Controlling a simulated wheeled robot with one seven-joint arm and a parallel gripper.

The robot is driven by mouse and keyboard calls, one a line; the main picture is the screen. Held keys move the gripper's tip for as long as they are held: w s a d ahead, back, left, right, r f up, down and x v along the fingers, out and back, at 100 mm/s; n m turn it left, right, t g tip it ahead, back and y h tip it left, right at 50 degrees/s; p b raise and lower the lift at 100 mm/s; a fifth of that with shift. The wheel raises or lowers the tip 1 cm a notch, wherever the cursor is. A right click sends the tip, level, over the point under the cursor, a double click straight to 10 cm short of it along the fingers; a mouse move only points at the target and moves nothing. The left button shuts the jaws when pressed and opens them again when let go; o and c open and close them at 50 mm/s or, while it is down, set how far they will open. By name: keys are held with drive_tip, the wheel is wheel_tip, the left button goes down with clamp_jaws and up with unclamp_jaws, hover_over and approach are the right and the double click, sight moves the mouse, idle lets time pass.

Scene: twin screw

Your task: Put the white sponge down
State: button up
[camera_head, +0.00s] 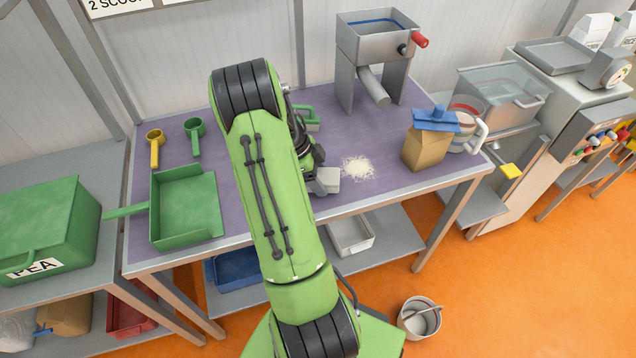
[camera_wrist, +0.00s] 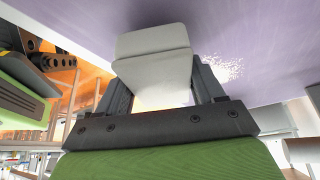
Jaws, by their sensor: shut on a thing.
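The white sponge (camera_head: 327,180) is a pale block at the front part of the purple table top (camera_head: 370,201), just left of a patch of white powder (camera_head: 357,167). My gripper (camera_wrist: 165,85) is shut on the white sponge, which also shows in the wrist view (camera_wrist: 152,42) between the two dark fingers. In the head view my green arm hides most of the gripper. The sponge is at or close to the table surface; I cannot tell whether it touches. The powder also shows beside the sponge in the wrist view (camera_wrist: 222,69).
A green dustpan (camera_head: 187,207) lies left of my arm, with yellow (camera_head: 154,147) and green (camera_head: 195,136) scoops behind it. A metal hopper (camera_head: 374,57) stands at the back. A brown bag (camera_head: 427,148) with a blue clip and a white jug (camera_head: 466,127) stand at the right.

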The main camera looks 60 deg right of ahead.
drive_tip(key=shift+f, duration=0.9)
drive_tip(key=o, duration=1.1)
drive_tip(key=p+v, duration=0.2)
drive_tip(key=v, duration=1)
drive_tip(key=shift+r, duration=0.15)
